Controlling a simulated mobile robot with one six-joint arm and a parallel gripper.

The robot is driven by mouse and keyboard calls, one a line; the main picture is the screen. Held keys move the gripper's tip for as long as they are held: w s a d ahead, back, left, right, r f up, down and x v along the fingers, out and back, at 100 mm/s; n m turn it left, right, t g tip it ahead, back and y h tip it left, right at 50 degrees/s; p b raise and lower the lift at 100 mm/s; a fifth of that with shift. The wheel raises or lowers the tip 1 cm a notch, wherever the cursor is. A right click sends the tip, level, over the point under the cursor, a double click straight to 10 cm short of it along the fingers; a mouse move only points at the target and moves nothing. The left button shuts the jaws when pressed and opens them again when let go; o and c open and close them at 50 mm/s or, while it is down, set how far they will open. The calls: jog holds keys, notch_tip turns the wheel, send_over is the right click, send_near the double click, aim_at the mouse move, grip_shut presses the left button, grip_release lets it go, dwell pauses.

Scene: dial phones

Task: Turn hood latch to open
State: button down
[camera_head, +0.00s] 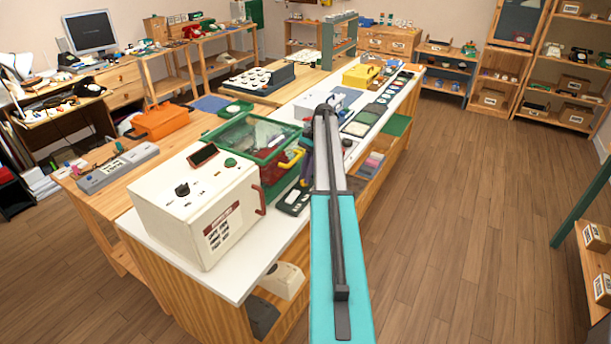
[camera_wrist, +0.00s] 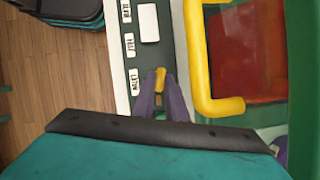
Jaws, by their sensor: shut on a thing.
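The hood latch appears to be a small yellow knob (camera_wrist: 160,78) on a dark control panel (camera_wrist: 150,45) with white labels. My gripper (camera_wrist: 161,92) has its purple fingers on either side of this knob and is shut on it. The fingers hide its lower part. The green-framed hood box (camera_head: 237,133) has a clear lid that looks down, and a yellow handle (camera_head: 291,160). In the wrist view that handle (camera_wrist: 198,60) stands just right of my fingers, apart from them. In the head view my arm covers part of the panel, and the knob cannot be made out.
A cream box (camera_head: 200,210) with a red handle stands at the near end of the white bench. A yellow case (camera_head: 361,76) and flat devices (camera_head: 362,122) lie farther along. Wooden floor (camera_head: 450,220) to the right is clear.

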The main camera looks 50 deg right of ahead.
jog(key=c, duration=1.8)
grip_release()
jog(key=shift+m, duration=0.4)
